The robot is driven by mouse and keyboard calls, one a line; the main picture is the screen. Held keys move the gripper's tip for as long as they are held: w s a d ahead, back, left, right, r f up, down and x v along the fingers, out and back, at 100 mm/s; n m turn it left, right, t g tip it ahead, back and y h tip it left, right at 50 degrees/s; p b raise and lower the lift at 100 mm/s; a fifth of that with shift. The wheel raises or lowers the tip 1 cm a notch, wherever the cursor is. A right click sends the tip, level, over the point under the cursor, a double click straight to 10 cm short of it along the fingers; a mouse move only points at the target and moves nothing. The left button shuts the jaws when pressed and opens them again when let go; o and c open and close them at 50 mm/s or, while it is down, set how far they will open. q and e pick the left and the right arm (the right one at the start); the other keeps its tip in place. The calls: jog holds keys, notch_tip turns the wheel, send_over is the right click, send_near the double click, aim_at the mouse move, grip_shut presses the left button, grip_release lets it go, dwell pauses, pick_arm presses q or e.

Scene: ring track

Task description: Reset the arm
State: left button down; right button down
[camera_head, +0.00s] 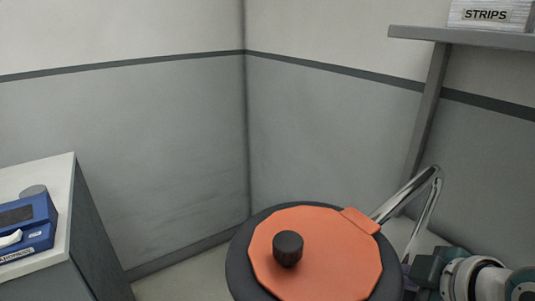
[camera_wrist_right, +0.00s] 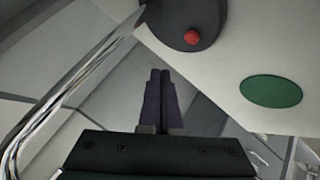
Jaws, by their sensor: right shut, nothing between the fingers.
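My right arm (camera_head: 470,276) comes in at the lower right of the head view, beside a round dark piece with an orange top (camera_head: 320,265) and a black knob (camera_head: 288,248). In the right wrist view my right gripper (camera_wrist_right: 161,75) has its two dark fingers together, with nothing between them. A shiny metal bar (camera_head: 425,185) rises beside the orange top, near my right arm. The bar also shows along the left of the wrist view (camera_wrist_right: 70,85). My left gripper is in neither view.
A white-topped cabinet (camera_head: 62,195) at the left holds a blue box (camera_head: 35,230). A wall shelf (camera_head: 465,37) at the upper right carries a box labelled STRIPS (camera_head: 487,14).

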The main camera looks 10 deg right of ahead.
jog(key=s+a+r+m+g+p, duration=0.35)
jog(key=s+r, duration=0.35)
jog(key=s, duration=0.3)
jog(key=s+a+r+m+g+p, duration=0.25)
jog(key=s+r+m, duration=0.3)
jog(key=s, duration=0.45)
notch_tip(320, 180, up, 37)
jog(key=n+p, duration=0.1)
jog(key=p, duration=3.6)
jog(key=shift+w+a+r, duration=0.15)
jog(key=shift+w+a, duration=0.05)
jog(key=shift+a, duration=0.05)
